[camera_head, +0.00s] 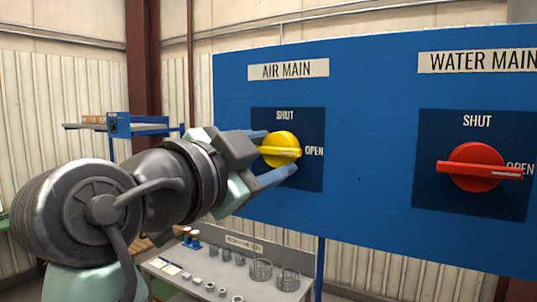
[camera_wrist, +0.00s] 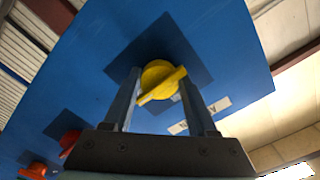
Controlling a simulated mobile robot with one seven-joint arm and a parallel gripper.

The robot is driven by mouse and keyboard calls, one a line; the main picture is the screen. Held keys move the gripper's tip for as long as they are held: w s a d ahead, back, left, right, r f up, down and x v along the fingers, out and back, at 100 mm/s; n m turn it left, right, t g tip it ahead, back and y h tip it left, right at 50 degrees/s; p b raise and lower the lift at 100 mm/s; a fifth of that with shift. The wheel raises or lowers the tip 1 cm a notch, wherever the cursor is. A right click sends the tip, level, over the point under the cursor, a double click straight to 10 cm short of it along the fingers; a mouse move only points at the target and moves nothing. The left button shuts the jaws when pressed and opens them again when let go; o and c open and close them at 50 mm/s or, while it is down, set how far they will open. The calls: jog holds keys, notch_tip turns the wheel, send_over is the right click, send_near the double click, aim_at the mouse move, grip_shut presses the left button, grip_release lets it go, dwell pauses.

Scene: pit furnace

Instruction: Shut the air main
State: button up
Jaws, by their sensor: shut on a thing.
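The yellow air main knob (camera_head: 284,143) sits on a dark square plate (camera_head: 312,178) under the AIR MAIN label (camera_head: 288,69). Its raised bar lies near level, with the white line running toward OPEN on the right; SHUT is printed above. My gripper (camera_head: 280,152) reaches in from the left and is shut on the knob, one blue finger above and one below. In the wrist view the knob (camera_wrist: 158,76) lies between both fingertips, its bar slanted across them. The fingers hide parts of the knob's sides and of the plate.
The red water main knob (camera_head: 478,158) is to the right on the same blue panel (camera_head: 370,150), its bar toward OPEN. A grey bench (camera_head: 215,273) with small parts and wire baskets stands below. A blue shelf unit (camera_head: 120,125) stands behind my arm.

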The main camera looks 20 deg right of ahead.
jog(key=shift+n, duration=0.3)
jog(key=n+b, duration=0.1)
jog(key=n, duration=0.2)
jog(key=shift+s+n, duration=0.1)
jog(key=shift+n, duration=0.2)
jog(key=n+b, duration=0.1)
jog(key=n, duration=0.3)
jog(key=shift+s+d+n, duration=0.1)
jog(key=shift+n, duration=0.2)
jog(key=n, duration=0.4)
jog(key=shift+s+d+r, duration=0.1)
jog(key=shift+r+n, duration=0.1)
jog(key=shift+n, duration=2.4)
jog(key=o, duration=1.4)
jog(key=shift+c, duration=0.2)
